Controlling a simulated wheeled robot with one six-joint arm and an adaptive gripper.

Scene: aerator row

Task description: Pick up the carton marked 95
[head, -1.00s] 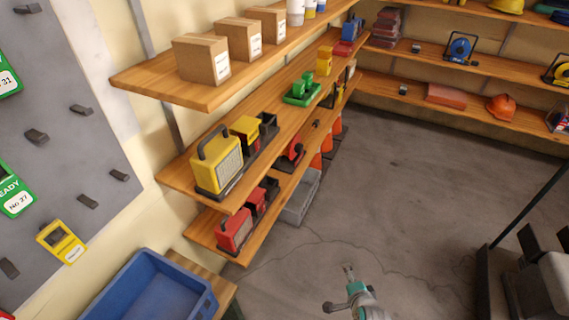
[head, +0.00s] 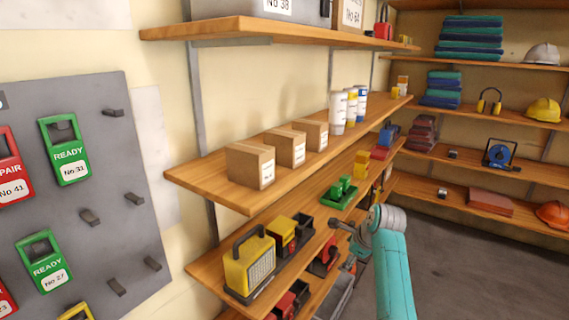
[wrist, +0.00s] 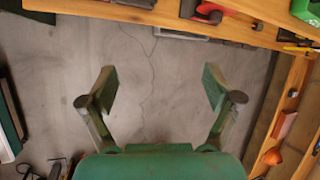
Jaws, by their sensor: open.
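Three brown cardboard cartons stand in a row on the middle wooden shelf in the head view: a near carton (head: 243,165), a middle carton (head: 281,149) and a far carton (head: 309,134). Each has a white label too small to read, so I cannot tell which is marked 95. Another carton (head: 349,15) on the top shelf reads No 64. My gripper (wrist: 160,92) is open and empty in the wrist view, with bare floor beyond its fingers. In the head view my arm is right of the cartons and lower, apart from them. The wrist view shows no carton.
White and blue-labelled containers (head: 345,108) stand beyond the cartons. A yellow lamp (head: 249,265) and green objects (head: 341,191) sit on the shelf below. The top shelf (head: 214,29) overhangs the cartons. A grey pegboard (head: 97,185) with tags is at left. Floor is clear at right.

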